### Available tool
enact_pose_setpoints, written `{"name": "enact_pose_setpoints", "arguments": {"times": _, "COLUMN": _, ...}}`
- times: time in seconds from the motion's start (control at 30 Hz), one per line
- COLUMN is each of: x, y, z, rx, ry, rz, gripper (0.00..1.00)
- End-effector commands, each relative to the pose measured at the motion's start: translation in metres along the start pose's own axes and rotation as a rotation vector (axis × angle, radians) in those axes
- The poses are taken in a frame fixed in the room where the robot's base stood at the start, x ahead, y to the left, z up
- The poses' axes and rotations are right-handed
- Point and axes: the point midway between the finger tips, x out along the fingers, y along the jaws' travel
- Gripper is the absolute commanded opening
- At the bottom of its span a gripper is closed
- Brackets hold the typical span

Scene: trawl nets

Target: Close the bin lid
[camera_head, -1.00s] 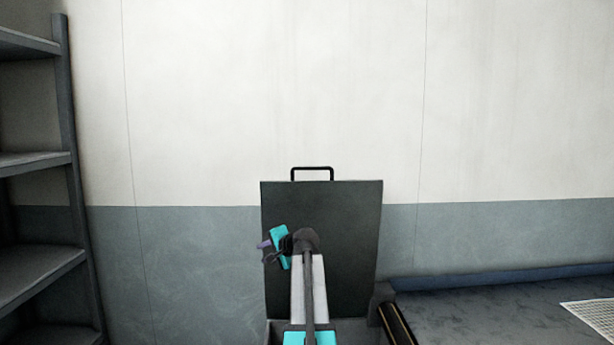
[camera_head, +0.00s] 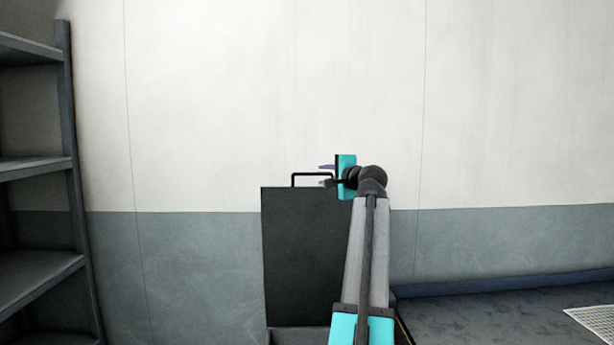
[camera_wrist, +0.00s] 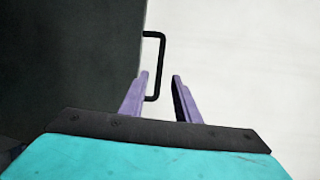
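The bin lid (camera_head: 305,250) is a dark panel standing upright, open, in the head view. Its black handle (camera_head: 308,174) sticks up from the top edge. My gripper (camera_head: 327,175) is at the lid's upper right, by the right end of the handle, with its purple fingers pointing left. In the wrist view the lid (camera_wrist: 65,60) fills the left side and the handle (camera_wrist: 162,65) juts out from its edge. The fingers of my gripper (camera_wrist: 160,78) are apart, and the handle's near end shows between them. I cannot tell whether they touch it.
A grey shelf rack (camera_head: 68,150) stands at the left. A dark surface (camera_head: 480,315) with a light grid sheet (camera_head: 595,322) lies at the right. The bin's rim (camera_head: 290,337) shows at the bottom, partly behind my arm. The wall behind is bare.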

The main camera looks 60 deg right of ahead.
Motion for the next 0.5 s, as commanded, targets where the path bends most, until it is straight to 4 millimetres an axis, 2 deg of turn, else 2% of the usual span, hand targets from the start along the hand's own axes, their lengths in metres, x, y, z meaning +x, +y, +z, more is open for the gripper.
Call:
{"name": "enact_pose_setpoints", "arguments": {"times": 0.27, "x": 0.006, "y": 0.0, "z": 0.0, "rx": 0.0, "ry": -0.001, "rz": 0.002, "gripper": 0.29}}
{"name": "enact_pose_setpoints", "arguments": {"times": 0.5, "x": 0.027, "y": -0.001, "z": -0.001, "rx": 0.0, "ry": -0.001, "rz": 0.002, "gripper": 0.29}}
